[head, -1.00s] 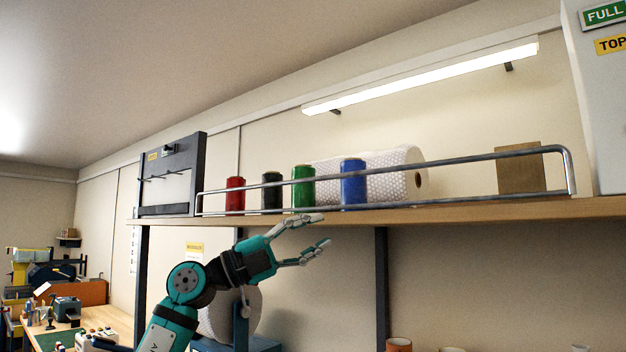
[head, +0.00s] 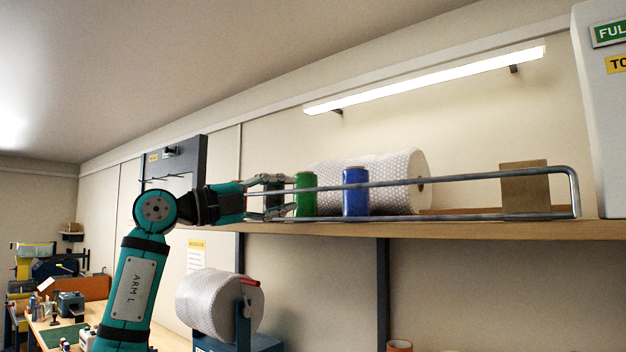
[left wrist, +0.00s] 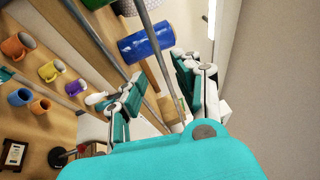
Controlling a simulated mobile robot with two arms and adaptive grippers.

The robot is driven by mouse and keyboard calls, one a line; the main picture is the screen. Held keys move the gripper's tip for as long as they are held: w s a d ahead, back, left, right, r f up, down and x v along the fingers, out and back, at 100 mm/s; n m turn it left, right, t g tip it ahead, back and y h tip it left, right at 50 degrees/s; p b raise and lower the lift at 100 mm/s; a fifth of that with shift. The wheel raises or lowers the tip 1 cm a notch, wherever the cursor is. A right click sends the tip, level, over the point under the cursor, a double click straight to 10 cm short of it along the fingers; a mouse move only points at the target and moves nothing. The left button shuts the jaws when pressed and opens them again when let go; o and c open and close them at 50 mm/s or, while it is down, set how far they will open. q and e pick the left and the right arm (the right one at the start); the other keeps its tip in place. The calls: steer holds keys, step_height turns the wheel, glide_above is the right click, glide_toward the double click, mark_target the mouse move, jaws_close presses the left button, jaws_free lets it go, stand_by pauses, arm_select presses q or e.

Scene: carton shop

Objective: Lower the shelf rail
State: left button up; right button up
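The shelf rail (head: 480,177) is a thin metal bar loop along the shelf's front edge. It stands upright, with its upper bar above the board. My left gripper (head: 272,195) is at the rail's left part, with one finger above the upper bar and one below. In the left wrist view the fingers (left wrist: 160,92) are spread apart and a rail bar (left wrist: 152,40) runs between them. I cannot tell whether either finger touches it. The rail's left end is hidden behind my left arm. My right gripper is not in view.
The wooden shelf (head: 450,229) holds a green spool (head: 305,190), a blue spool (head: 356,192), a bubble-wrap roll (head: 400,165) and a brown box (head: 525,188). The blue spool (left wrist: 146,43) is close behind the rail. Mugs (left wrist: 48,72) sit lower down. A white cabinet (head: 600,120) stands at right.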

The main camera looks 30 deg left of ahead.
mark_target(312, 191)
arm_select(q)
steer(key=p+x, duration=0.2)
steer(key=x, duration=0.4)
steer(key=shift+r, duration=0.1)
steer(key=shift+w+d, duration=0.25)
steer(key=shift+w, duration=0.15)
jaws_close()
